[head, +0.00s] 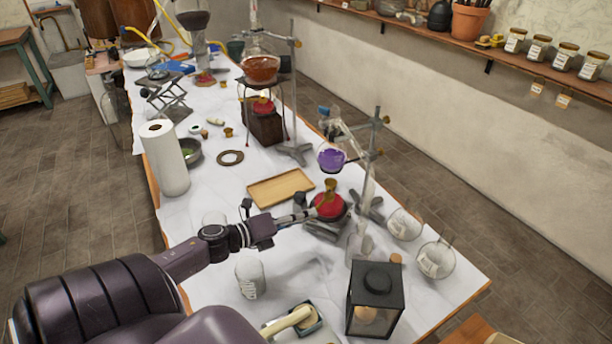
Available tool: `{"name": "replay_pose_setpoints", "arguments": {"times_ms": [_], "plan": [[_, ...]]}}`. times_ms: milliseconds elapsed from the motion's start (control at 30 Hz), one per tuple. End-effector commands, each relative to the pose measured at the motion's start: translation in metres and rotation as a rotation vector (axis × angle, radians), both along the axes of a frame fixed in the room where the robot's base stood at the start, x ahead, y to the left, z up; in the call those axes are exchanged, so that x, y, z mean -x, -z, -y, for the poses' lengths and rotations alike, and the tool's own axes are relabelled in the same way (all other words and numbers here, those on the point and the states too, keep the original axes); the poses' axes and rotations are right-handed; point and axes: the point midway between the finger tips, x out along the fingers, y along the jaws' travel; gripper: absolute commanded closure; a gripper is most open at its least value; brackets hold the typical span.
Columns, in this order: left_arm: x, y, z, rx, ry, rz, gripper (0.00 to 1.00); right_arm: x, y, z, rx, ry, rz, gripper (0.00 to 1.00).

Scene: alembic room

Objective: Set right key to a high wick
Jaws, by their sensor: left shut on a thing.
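A red spirit burner (328,206) with a brass top stands on the white-covered table, below a round flask of purple liquid (331,158). My left gripper (311,213) reaches in from the left and is shut at the burner's left side. The burner's small key is hidden at the fingertips, so its angle cannot be made out. No flame can be made out on this burner. A second red burner (263,106) sits farther back under a flask of orange liquid (260,68). My right gripper is out of view.
A wooden tray (281,187) lies just behind my left gripper. A black lantern (375,299), clear round flasks (435,260) and a glass jar (250,278) stand near the front. A paper roll (166,158) stands at the left edge.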

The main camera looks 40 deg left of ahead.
Motion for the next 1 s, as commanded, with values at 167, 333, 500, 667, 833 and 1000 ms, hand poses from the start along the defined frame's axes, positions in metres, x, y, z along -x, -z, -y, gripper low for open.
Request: {"name": "replay_pose_setpoints", "arguments": {"times_ms": [167, 333, 500, 667, 833, 1000], "plan": [[-0.001, 0.003, -0.001, 0.143, -0.001, 0.017, 1.0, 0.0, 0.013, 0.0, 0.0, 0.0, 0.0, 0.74], [-0.001, 0.003, -0.001, 0.245, -0.001, 0.027, 1.0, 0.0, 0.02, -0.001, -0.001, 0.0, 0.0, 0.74], [0.0, 0.002, -0.001, 0.314, -0.001, 0.035, 1.0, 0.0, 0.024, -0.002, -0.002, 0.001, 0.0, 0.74], [0.0, 0.002, -0.001, 0.351, 0.0, 0.037, 1.0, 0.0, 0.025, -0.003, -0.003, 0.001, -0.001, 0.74], [0.0, 0.002, -0.001, 0.362, 0.0, 0.038, 1.0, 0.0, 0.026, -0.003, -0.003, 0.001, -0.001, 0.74], [0.0, 0.001, -0.001, 0.363, 0.0, 0.039, 1.0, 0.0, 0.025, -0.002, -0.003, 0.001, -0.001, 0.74]]}}
